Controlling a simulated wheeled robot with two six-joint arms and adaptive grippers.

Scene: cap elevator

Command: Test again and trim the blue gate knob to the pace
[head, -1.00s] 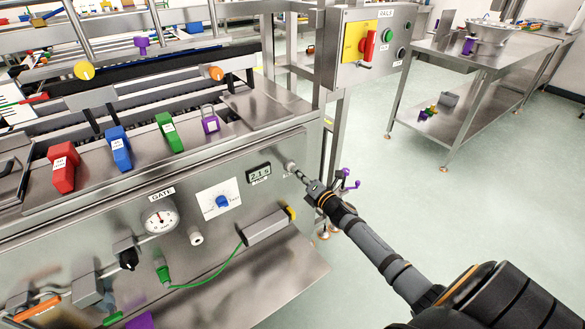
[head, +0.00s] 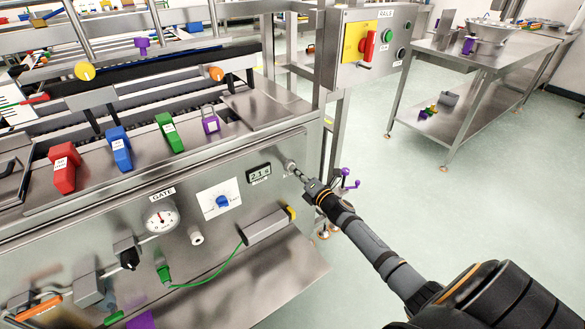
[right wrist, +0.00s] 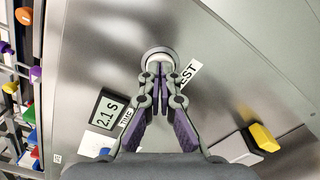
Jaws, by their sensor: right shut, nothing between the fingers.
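The blue gate knob (head: 222,201) sits on a white dial plate (head: 208,210) on the steel front panel. The timer display (head: 259,171) reads 2.1 s. The round white test button (right wrist: 160,56) is at the fingertips of my right gripper (right wrist: 163,78), beside a partly hidden TEST label (right wrist: 188,74). My right gripper is shut and empty; the head view shows it (head: 301,176) at the button. I cannot tell whether it presses. My left gripper is not in view.
A GATE gauge (head: 161,217) is left of the dial. A grey box with a yellow end (head: 268,226) projects below the display. Red (head: 64,170), blue (head: 121,150) and green (head: 169,133) blocks line the ledge above. A RAILS control box (head: 364,48) stands at upper right.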

